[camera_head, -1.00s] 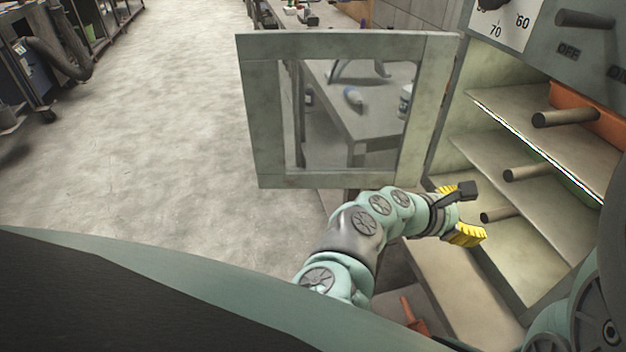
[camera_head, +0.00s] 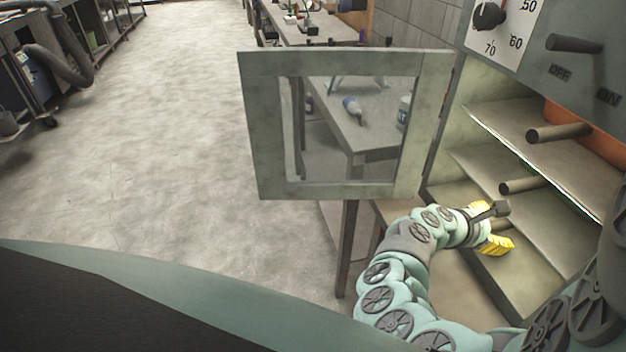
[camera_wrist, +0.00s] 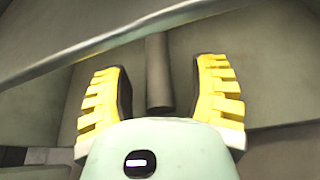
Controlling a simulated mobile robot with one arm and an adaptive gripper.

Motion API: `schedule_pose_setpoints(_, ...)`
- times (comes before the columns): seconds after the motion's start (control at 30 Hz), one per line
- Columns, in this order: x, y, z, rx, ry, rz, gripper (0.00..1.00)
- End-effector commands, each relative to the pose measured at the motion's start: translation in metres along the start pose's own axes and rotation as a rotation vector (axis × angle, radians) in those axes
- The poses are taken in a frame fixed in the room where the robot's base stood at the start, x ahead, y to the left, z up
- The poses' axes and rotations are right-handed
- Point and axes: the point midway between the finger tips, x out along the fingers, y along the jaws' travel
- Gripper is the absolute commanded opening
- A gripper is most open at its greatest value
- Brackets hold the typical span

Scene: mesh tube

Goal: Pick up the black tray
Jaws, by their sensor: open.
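Inside the open cabinet, several grey shelf-like trays sit one above another, with dark round handles sticking out. I cannot tell which is the black tray; none looks clearly black. The upper tray (camera_head: 545,140) has a handle (camera_head: 560,132), and the middle tray (camera_head: 510,190) has another (camera_head: 527,184). My gripper (camera_head: 490,228), with yellow ribbed fingers, is at the cabinet's lower opening. In the wrist view, my gripper (camera_wrist: 160,68) is open, and a dark handle (camera_wrist: 158,88) lies between the fingers with gaps on both sides.
The cabinet door (camera_head: 345,190), with a window, stands open to the left of the opening. A dial and switch panel (camera_head: 545,45) is above. A workbench (camera_head: 310,30) stands behind. The floor (camera_head: 170,130) to the left is clear.

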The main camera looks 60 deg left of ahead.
Motion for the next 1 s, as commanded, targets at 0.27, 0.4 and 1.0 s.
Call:
schedule_pose_setpoints(0.27,0.0,0.0,0.0002,0.0,0.0,0.0,0.49)
schedule_pose_setpoints(0.4,-0.0002,0.0002,0.0001,0.0,0.0,0.0,0.35)
schedule_pose_setpoints(1.0,-0.0005,0.0005,-0.0003,0.0,0.001,0.001,0.0)
